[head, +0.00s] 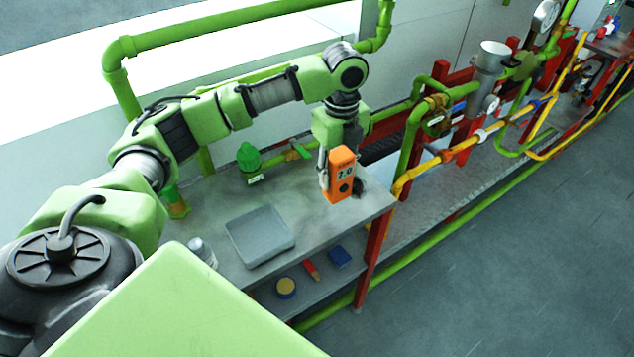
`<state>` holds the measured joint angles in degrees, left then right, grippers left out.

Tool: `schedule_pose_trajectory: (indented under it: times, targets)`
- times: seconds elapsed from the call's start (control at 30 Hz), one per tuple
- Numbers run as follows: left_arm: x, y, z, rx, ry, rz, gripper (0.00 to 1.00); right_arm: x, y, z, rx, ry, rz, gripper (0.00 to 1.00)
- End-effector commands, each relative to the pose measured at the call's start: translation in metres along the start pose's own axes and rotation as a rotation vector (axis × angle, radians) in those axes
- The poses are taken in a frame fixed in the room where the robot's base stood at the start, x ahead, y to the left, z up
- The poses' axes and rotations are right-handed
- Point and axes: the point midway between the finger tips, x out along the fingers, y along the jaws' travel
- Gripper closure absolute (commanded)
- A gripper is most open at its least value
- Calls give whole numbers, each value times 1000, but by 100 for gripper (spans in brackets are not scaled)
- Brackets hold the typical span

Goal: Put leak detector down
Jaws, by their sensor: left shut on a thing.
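The leak detector (341,176) is an orange upright box with a dark display and a round dark spot on its front. My left gripper (326,172) points down and is shut on it, near the right end of the grey bench (375,205). The detector's lower end is at or just above the bench top; I cannot tell whether it touches. The gripper's fingers are partly hidden behind the detector. My right gripper is not in view.
A grey square tray (260,236) lies left of the detector. A lower shelf holds a blue block (340,256), a red item (311,270) and a yellow-topped round tin (286,287). Pipes run along the right.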

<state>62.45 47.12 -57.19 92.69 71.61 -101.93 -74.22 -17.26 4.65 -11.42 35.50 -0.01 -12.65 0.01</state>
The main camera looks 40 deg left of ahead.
Motion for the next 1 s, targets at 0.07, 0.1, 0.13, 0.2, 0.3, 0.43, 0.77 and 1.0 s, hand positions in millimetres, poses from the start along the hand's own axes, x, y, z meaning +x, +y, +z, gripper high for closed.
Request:
schedule_pose_trajectory:
  times: [0.07,0.1,0.13,0.2,0.3,0.43,0.77,1.0]
  targets:
    - [16,9,10,-2,1,5,95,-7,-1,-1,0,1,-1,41]
    - [22,11,15,-2,1,4,95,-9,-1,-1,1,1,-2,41]
    - [27,13,18,-2,1,4,95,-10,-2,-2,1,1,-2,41]
    - [35,17,24,0,0,2,95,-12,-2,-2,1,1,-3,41]
    - [43,19,28,0,1,0,95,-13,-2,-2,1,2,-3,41]
    - [52,24,34,0,1,2,95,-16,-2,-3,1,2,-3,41]
    - [86,25,36,2,1,-1,95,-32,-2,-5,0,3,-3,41]
    - [87,24,36,2,1,-1,95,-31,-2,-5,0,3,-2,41]
